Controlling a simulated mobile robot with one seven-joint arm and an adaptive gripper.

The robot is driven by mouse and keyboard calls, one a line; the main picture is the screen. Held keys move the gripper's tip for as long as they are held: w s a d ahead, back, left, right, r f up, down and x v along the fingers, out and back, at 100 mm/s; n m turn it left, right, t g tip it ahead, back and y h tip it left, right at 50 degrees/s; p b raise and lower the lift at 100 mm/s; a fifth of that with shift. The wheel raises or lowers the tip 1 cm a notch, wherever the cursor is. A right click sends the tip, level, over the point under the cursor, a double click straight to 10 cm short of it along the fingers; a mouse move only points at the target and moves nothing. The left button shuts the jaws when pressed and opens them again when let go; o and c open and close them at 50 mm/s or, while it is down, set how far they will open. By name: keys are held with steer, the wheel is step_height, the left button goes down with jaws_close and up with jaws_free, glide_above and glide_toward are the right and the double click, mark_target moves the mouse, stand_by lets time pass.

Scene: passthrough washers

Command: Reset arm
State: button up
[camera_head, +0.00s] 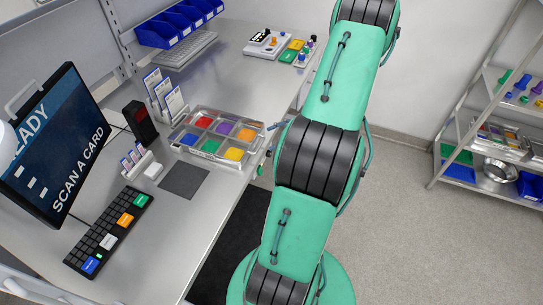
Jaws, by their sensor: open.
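My green arm with black ribbed joints rises through the middle of the head view, from the bottom to beyond the top edge. My gripper is not in view. The arm stands in front of the right edge of the metal workbench (222,200) and hides part of it. I cannot see anything held by the arm.
On the bench are a tray with coloured compartments (188,149), a monitor reading "SCAN A CARD" (62,150), a keypad (108,233), card holders and blue bins (178,27). A metal shelf rack (470,100) stands at right. The floor between (420,220) is clear.

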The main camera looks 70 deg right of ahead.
steer(key=s+d+f+m+t+h, duration=0.2)
steer(key=s+f+m, duration=0.3)
steer(key=s, duration=0.3)
steer(key=s+d+f+m+t+h+b, duration=0.1)
steer(key=s+d+f+m+t+h, duration=0.2)
steer(key=s+f, duration=0.5)
steer(key=shift+f+m+t+h, duration=0.2)
steer(key=shift+m+t+h, duration=0.4)
steer(key=shift+m+h, duration=0.45)
steer(key=w, duration=0.9)
steer(key=shift+w+p, duration=0.3)
steer(key=shift+w, duration=0.1)
steer(key=shift+s, duration=0.1)
steer(key=s, duration=0.9)
steer(key=shift+s+b, duration=0.35)
steer(key=shift+s, duration=0.05)
steer(key=shift+d, duration=0.1)
